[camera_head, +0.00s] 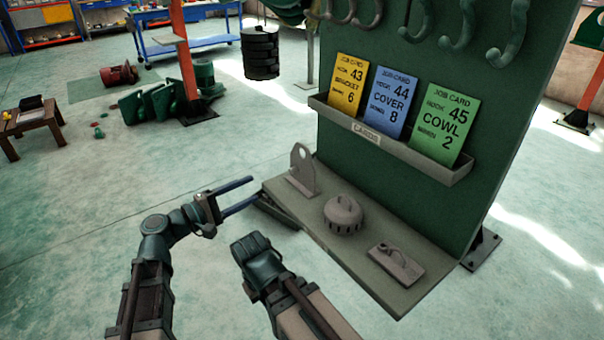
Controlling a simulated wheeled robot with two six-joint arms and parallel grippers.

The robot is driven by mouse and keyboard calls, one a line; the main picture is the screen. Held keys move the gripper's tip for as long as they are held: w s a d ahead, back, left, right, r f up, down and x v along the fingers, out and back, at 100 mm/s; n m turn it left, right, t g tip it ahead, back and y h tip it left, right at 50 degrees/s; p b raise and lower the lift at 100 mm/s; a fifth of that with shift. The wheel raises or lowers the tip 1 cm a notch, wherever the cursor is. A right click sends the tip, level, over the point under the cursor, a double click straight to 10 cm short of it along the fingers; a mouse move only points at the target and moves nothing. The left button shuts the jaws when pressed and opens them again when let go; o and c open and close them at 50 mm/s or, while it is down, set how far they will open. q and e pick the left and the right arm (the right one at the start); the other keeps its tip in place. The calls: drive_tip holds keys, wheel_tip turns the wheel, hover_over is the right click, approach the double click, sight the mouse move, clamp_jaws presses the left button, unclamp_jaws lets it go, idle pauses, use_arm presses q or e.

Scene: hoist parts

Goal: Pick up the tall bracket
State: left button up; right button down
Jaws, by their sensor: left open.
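The tall bracket (303,168) is a grey upright plate with a rounded top and a hole, on a flat foot. It stands at the left end of the shelf (325,235) below the green board. My left gripper (256,190) is open and empty, its two long fingers pointing right toward the shelf's left end. In the picture the fingertips are left of the bracket and apart from it. My right arm comes up from the bottom middle; I cannot make out its gripper.
A round slotted cover (343,216) and a low flat part (396,263) share the shelf. Above it, a card holder (392,143) holds yellow, blue and green job cards. Hooks (455,30) hang higher on the board.

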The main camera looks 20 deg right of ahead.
use_arm(q)
approach(290, 172)
drive_tip(key=x, duration=0.4)
drive_tip(key=shift+w+a, duration=0.1)
drive_tip(key=x, duration=0.5)
clamp_jaws()
idle(0.3)
idle(1.2)
